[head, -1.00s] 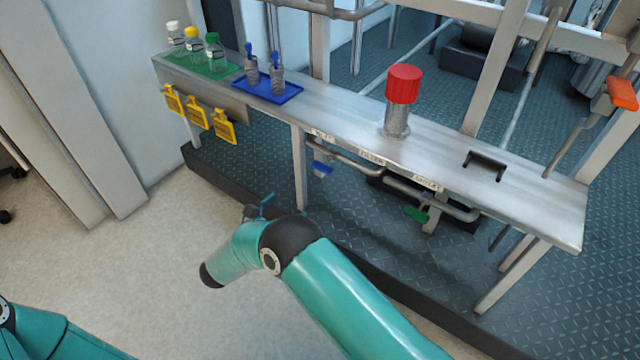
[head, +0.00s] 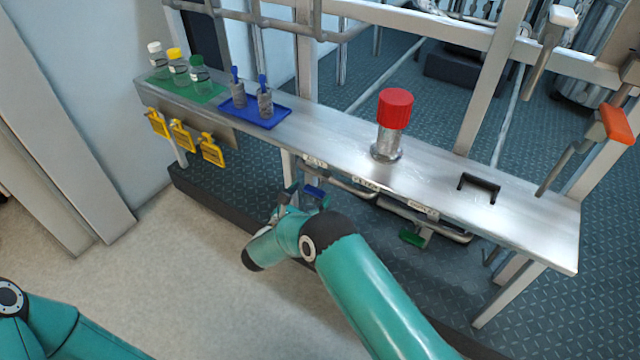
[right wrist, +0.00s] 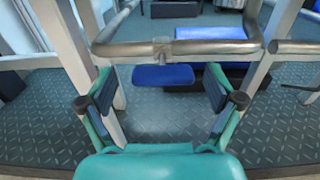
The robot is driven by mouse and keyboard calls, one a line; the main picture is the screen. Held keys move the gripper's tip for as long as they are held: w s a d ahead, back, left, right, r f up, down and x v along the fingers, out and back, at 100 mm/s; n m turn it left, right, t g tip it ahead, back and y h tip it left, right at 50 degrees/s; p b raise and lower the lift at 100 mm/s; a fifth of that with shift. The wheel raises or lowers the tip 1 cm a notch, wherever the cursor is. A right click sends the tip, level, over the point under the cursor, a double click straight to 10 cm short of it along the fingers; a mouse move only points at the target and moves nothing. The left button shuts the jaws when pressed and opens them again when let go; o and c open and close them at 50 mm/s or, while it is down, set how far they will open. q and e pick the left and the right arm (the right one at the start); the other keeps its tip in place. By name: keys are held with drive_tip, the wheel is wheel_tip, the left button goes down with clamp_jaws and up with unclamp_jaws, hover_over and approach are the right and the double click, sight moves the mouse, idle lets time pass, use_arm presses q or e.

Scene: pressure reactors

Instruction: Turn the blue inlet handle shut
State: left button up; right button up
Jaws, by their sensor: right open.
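The blue inlet handle (head: 313,191) hangs under the pipe at the bench's front edge in the head view. In the right wrist view the blue handle (right wrist: 163,76) is a flat bar lying crosswise below the pipe's fitting. My right gripper (head: 307,197) is in front of the handle. In the right wrist view its open fingers (right wrist: 160,91) stand on either side of the handle, with a gap at each side. The gripper is empty. My left arm shows at the bottom left of the head view; its gripper is out of view.
The metal pipe (right wrist: 175,49) runs across just above the handle. A green handle (head: 412,239) hangs farther right under the bench (head: 340,135). A bench leg (head: 289,165) is close to the right gripper. Bottles, a blue tray and a red-capped vessel (head: 394,110) stand on top.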

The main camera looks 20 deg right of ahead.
drive_tip(key=shift+w+d, duration=0.4)
drive_tip(key=shift+d, duration=0.2)
